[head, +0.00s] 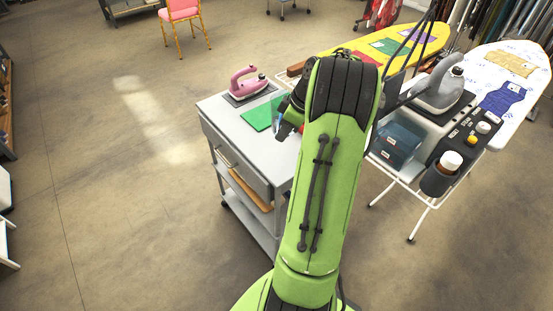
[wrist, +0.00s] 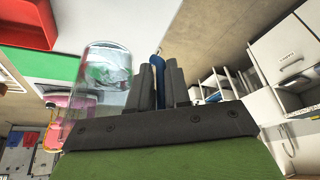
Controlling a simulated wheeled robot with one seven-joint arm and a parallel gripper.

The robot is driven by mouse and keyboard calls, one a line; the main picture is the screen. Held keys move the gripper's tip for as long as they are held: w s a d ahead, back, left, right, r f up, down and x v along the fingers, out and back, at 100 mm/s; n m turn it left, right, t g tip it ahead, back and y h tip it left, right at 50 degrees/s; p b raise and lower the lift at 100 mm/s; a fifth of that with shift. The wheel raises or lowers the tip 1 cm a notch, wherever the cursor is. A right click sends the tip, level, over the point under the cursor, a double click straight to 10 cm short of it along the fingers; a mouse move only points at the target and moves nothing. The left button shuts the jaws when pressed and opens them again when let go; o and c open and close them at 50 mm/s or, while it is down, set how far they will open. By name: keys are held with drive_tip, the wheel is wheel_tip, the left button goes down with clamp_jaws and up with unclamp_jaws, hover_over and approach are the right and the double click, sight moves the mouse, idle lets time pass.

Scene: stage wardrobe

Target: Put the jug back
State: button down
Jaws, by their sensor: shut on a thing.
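A clear jug (wrist: 103,75) with a blue handle (wrist: 158,88) shows in the wrist view. My gripper (wrist: 160,68) is shut on the blue handle, with one dark finger on each side of it. The jug's clear body is to the left of the fingers. In the head view my green arm reaches over the grey cart (head: 235,120) and hides most of the gripper and the jug. I cannot tell whether the jug touches the cart top.
A pink iron (head: 246,84) stands on the cart's far end, and a green mat (head: 262,115) lies beside it. Right of my arm are ironing boards (head: 515,60), a grey iron (head: 440,88) and a dark holder with a bottle (head: 440,175). The floor left of the cart is clear.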

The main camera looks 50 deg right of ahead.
wheel_tip(320, 180, down, 10)
drive_tip(key=b, duration=0.3)
drive_tip(key=shift+s+d, duration=0.15)
drive_tip(key=shift+f, duration=0.1)
drive_tip(key=c, duration=1.1)
unclamp_jaws()
